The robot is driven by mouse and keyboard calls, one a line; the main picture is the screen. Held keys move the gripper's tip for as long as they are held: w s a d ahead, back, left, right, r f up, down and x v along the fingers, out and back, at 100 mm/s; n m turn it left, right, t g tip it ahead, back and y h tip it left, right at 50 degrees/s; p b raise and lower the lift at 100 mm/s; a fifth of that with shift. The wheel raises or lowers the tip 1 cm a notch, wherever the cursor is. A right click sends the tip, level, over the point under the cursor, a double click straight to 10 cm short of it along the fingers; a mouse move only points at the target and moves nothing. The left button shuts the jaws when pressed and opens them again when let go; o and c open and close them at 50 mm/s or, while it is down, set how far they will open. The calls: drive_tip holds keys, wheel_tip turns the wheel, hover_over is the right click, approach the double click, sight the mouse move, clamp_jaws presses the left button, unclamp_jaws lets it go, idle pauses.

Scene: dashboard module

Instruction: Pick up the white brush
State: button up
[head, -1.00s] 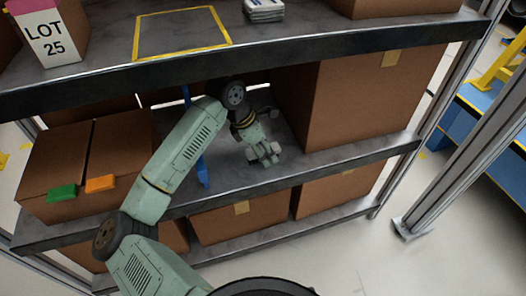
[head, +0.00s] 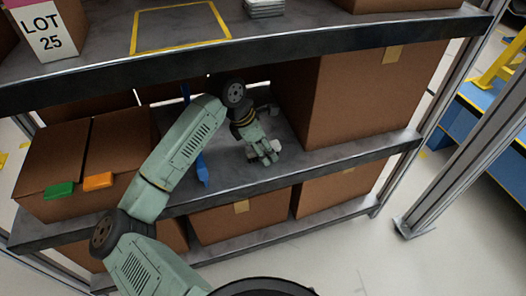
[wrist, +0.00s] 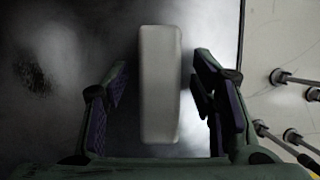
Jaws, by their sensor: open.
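The white brush, seen in the wrist view as a long pale block (wrist: 160,85), lies between my two fingers. A dark gap shows on its left side and a narrower one on its right; I cannot tell whether the right finger touches it. My gripper (wrist: 163,65) is open around it. In the head view my gripper (head: 268,158) reaches down to the middle shelf (head: 300,158). Pale parts of the brush (head: 277,146) show beside the fingers, and the rest is hidden behind them.
A large cardboard box (head: 355,100) stands to the right of my gripper. A blue upright item (head: 203,172) is at the left, behind my arm. The upper shelf (head: 300,50) hangs above. A box with green and orange tags (head: 50,160) stands farther left.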

drive_tip(key=shift+c, duration=0.6)
clamp_jaws()
idle(0.3)
drive_tip(key=shift+r, duration=0.1)
drive_tip(key=shift+r+p, duration=0.3)
drive_tip(key=shift+p, duration=0.45)
drive_tip(key=shift+r+b, duration=0.3)
drive_tip(key=shift+b, duration=0.1)
wheel_tip(320, 180, up, 3)
drive_tip(key=shift+f+b, duration=0.15)
drive_tip(key=shift+b, duration=0.15)
drive_tip(key=s+d+r+b, duration=0.1)
drive_tip(key=s+d+b, duration=0.2)
drive_tip(key=s, duration=1.2)
drive_tip(key=shift+s+d+r, duration=0.15)
drive_tip(key=shift+s+d, duration=0.1)
drive_tip(key=shift+d, duration=0.3)
